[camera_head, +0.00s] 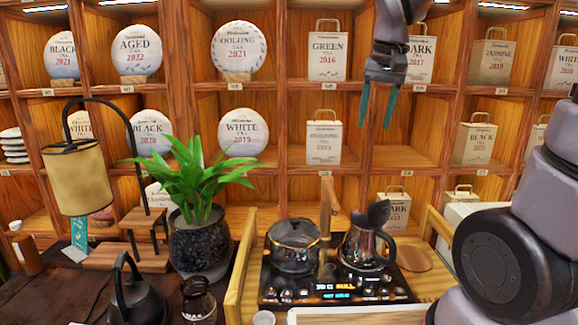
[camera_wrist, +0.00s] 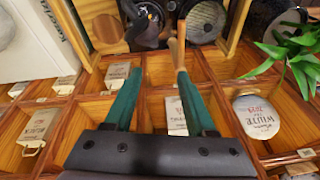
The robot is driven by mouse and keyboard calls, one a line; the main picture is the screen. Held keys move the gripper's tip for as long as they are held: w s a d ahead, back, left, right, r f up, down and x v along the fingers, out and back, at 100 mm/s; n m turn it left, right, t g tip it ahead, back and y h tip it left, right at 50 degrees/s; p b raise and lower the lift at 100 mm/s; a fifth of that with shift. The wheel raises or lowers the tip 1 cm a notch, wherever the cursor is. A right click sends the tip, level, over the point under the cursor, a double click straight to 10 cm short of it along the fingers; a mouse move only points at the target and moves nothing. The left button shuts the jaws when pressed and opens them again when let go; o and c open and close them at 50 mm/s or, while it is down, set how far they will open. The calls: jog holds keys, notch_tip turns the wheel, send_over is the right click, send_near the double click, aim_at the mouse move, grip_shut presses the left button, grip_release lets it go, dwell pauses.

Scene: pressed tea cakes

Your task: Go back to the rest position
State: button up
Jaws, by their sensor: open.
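My gripper (camera_head: 377,108) hangs in front of the wooden shelf, fingers pointing down, between the GREEN 2016 bag (camera_head: 327,57) and the DARK 2017 bag (camera_head: 421,58). Its two green fingers are apart with nothing between them; they also show in the wrist view (camera_wrist: 158,85). The wrist view is turned upside down. It shows a pale bag (camera_wrist: 176,115) on the shelf between the fingers and the round WHITE 2019 tea cake (camera_wrist: 258,116) to the right. The round OOLONG 2021 tea cake (camera_head: 239,47) stands in the top row.
Below the gripper, a glass pot (camera_head: 293,246) and a kettle (camera_head: 366,250) stand on a stove tray (camera_head: 335,290). A potted plant (camera_head: 200,235) and a hanging lamp (camera_head: 78,178) stand to the left. A black teapot (camera_head: 135,300) is at the front left.

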jog(key=s+d+r+m+t+y, duration=0.1)
jog(key=s+d+r+m+t, duration=0.1)
jog(key=s, duration=0.9)
jog(key=d+r+t, duration=0.1)
jog(key=d+t, duration=0.1)
jog(key=d, duration=0.1)
jog(key=shift+r+y, duration=0.2)
jog(key=shift+y, duration=0.1)
jog(key=shift+d, duration=0.1)
dwell(0.7)
